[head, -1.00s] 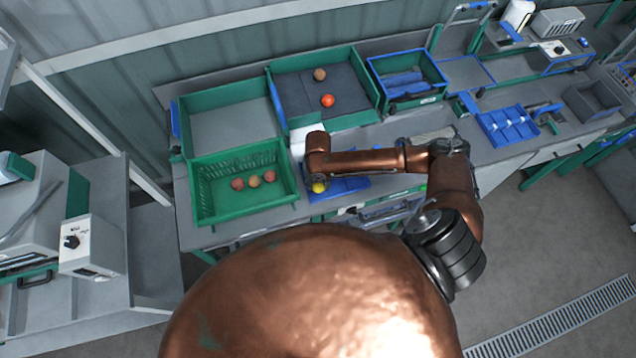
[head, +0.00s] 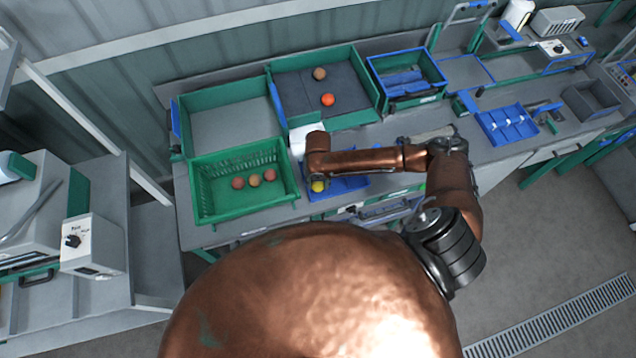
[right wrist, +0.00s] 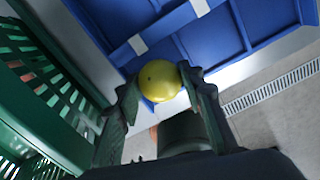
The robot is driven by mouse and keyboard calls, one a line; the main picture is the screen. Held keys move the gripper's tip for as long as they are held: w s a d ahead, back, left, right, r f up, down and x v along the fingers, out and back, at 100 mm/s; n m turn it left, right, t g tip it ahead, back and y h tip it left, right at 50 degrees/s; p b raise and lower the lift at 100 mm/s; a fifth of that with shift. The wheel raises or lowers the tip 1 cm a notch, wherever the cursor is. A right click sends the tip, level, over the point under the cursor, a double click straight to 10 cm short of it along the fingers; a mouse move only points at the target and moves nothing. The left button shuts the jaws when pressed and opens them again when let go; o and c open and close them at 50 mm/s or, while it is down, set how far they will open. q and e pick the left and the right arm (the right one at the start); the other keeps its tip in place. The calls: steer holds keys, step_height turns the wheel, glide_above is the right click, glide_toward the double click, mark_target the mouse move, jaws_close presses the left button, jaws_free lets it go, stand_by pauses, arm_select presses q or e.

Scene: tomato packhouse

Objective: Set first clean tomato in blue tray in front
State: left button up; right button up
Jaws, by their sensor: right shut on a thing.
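A yellow tomato (head: 318,186) is held in my right gripper (head: 314,181) at the front of the bench, mostly hidden from above by my wrist. In the right wrist view, the yellow tomato (right wrist: 160,81) sits between the two dark fingers of the gripper (right wrist: 162,84), which are shut on it. The blue tray (head: 350,184) lies just beneath and to the right. It has divided compartments in the right wrist view (right wrist: 212,38), where the tomato overlaps its edge; I cannot tell whether they touch. My left gripper does not show.
A green crate (head: 212,215) with three reddish tomatoes stands left of the blue tray. Its slotted wall shows close by in the right wrist view (right wrist: 45,105). Behind, a green-walled bin (head: 365,75) holds an orange-red tomato (head: 327,100) and a brownish one (head: 320,73).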

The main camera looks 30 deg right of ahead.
steer(key=o, duration=0.9)
steer(key=shift+c, duration=0.3)
steer(key=shift+c, duration=1.4)
step_height(320, 180, up, 6)
steer(key=p, duration=0.6)
